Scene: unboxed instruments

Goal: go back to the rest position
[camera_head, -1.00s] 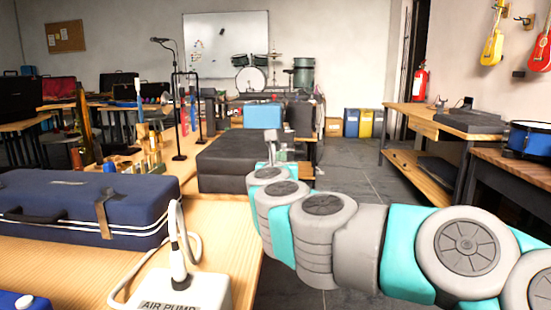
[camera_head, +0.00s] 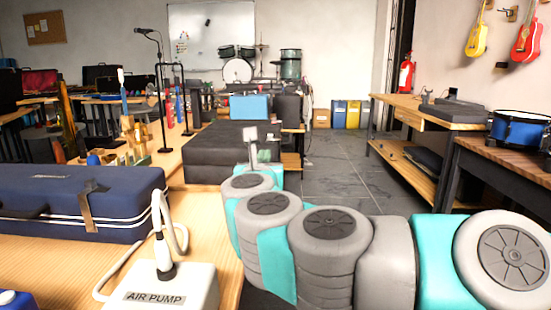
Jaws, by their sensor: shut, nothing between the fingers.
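My gripper (camera_head: 252,143) is at the far end of my grey and teal arm, in the middle of the head view. It is small in the picture and appears empty and shut. It is seen in front of the black case stack (camera_head: 215,152), just past the right edge of the wooden table (camera_head: 120,262). My arm reaches in from the lower right, and its links hide part of the floor and the table's edge.
A white air pump (camera_head: 172,290) with a hose and a blue case (camera_head: 85,205) are on the near table, left of my arm. A wooden workbench (camera_head: 405,110) and a blue drum (camera_head: 518,128) are at right. Grey floor (camera_head: 335,165) between is clear.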

